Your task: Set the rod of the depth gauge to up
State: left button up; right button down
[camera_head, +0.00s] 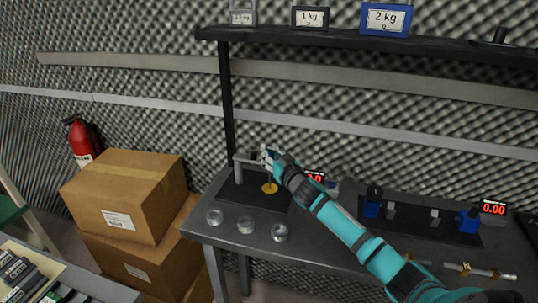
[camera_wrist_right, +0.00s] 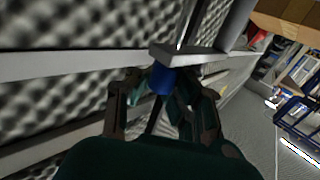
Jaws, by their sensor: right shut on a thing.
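The depth gauge stands on a dark base on the workbench in the head view. It has a grey post with a crossarm (camera_head: 242,160) and a round gold plate (camera_head: 270,188) below. My right gripper (camera_head: 268,155) is at the end of the crossarm, above the gold plate. In the right wrist view its fingers (camera_wrist_right: 163,88) are closed around a blue piece (camera_wrist_right: 161,82) just beside the grey crossarm (camera_wrist_right: 188,54). The rod is mostly hidden by the gripper, so its height is unclear. My left gripper is not in view.
Several clear round pieces (camera_head: 246,225) lie along the front of the workbench (camera_head: 310,244). Blue devices (camera_head: 468,220) stand to the right near a red display (camera_head: 493,207). A shelf (camera_head: 330,39) with labelled weights runs above. Cardboard boxes (camera_head: 125,195) are stacked at left.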

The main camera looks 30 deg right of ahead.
jog(key=shift+a+f, duration=0.1)
jog(key=shift+f, duration=0.15)
notch_tip(320, 180, up, 6)
jog(key=p, duration=0.5)
jog(key=shift+r+p, duration=0.15)
jog(key=shift+p, duration=0.25)
